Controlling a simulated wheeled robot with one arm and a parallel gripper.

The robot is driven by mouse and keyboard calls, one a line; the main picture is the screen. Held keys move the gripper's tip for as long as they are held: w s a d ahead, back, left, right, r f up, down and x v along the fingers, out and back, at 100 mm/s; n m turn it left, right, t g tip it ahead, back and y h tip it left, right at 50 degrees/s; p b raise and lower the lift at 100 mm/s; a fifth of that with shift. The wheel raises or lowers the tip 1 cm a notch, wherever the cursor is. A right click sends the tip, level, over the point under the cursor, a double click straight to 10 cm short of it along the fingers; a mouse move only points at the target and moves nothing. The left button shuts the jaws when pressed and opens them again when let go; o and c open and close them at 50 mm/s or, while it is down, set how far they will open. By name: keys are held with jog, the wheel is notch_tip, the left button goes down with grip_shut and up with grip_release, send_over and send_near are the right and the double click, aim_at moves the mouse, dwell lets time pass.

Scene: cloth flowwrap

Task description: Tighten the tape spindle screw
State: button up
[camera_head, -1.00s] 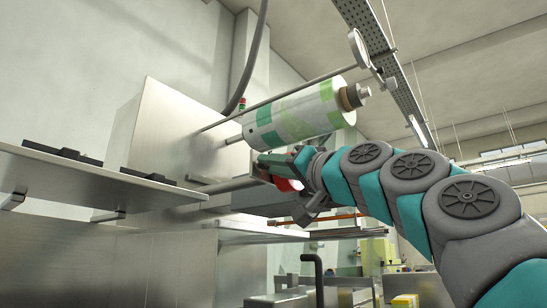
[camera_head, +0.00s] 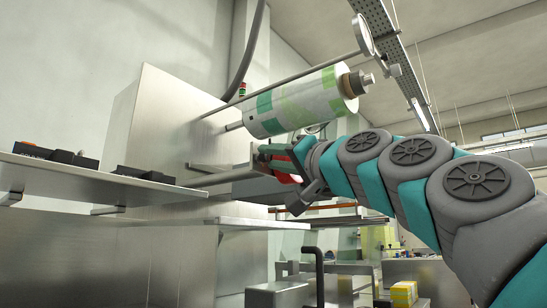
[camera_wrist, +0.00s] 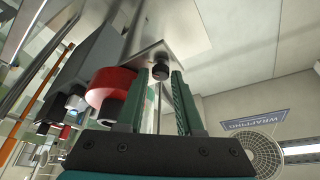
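A red tape roll (camera_wrist: 110,88) with a dark core sits left of my gripper in the wrist view. It shows as a small red patch (camera_head: 288,178) beside my gripper in the head view. A small black round knob (camera_wrist: 160,71), which may be the spindle screw, appears between my fingertips on a pale metal plate. My gripper (camera_wrist: 160,82) has its two green fingers apart, with a visible gap. I cannot tell whether the knob is between the fingers or beyond them. In the head view my gripper (camera_head: 272,158) is below the large film roll.
A white-and-green film roll (camera_head: 300,103) hangs on a shaft just above my gripper. A metal cabinet (camera_head: 150,120) stands behind to the left. A steel shelf (camera_head: 60,178) with black fittings is at the left. A wall fan (camera_wrist: 255,155) shows at the right of the wrist view.

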dwell(0.3)
jog(key=b+v, duration=0.1)
jog(key=v, duration=0.6)
jog(key=shift+s+d+b, duration=0.2)
jog(key=shift+s+b, duration=0.1)
jog(key=shift+f, duration=0.15)
